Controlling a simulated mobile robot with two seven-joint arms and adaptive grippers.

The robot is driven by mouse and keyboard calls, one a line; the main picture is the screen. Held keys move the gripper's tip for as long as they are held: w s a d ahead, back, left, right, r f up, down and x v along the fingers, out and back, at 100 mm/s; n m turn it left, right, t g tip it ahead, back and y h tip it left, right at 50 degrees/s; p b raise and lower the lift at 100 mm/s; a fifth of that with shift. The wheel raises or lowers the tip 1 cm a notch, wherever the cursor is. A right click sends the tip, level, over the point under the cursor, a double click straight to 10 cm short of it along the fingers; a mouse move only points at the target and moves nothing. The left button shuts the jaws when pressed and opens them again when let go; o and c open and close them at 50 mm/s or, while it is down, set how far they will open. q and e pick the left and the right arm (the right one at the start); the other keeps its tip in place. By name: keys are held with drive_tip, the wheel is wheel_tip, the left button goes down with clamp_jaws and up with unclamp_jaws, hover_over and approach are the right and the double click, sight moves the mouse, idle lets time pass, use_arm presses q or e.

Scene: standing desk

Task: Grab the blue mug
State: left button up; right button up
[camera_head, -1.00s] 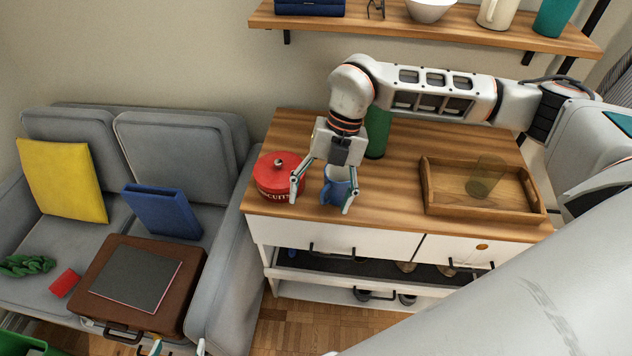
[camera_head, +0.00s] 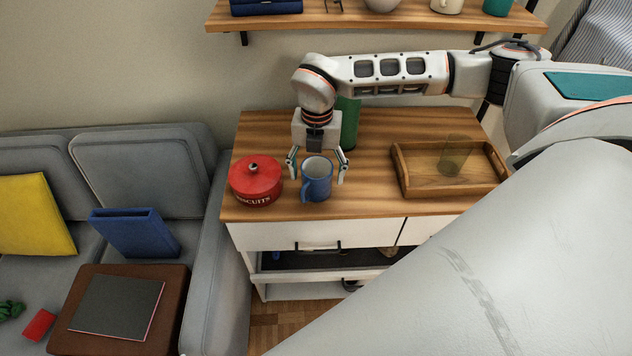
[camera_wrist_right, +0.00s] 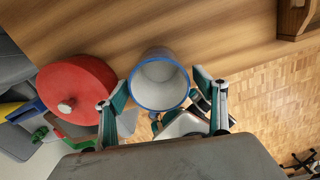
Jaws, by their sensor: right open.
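The blue mug (camera_head: 319,187) stands upright on the wooden cabinet top, its pale inside visible and its handle at the front left. My right gripper (camera_head: 318,171) is open, with one finger on each side of the mug, and its palm is behind the mug in the head view. In the right wrist view the mug (camera_wrist_right: 160,99) shows its round mouth between the two spread fingers (camera_wrist_right: 161,86). I see gaps between the fingers and the mug. My left gripper is not in view.
A red biscuit tin (camera_head: 256,184) stands just left of the mug, close to the left finger. A green cylinder (camera_head: 349,122) stands behind the gripper. A wooden tray (camera_head: 447,188) holding a clear glass (camera_head: 453,155) is to the right. The cabinet top (camera_head: 370,195) is bare between mug and tray.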

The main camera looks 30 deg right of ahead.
drive_tip(key=shift+f, duration=0.5)
drive_tip(key=c, duration=1.5)
drive_tip(key=shift+o, duration=0.2)
drive_tip(key=shift+r, duration=0.2)
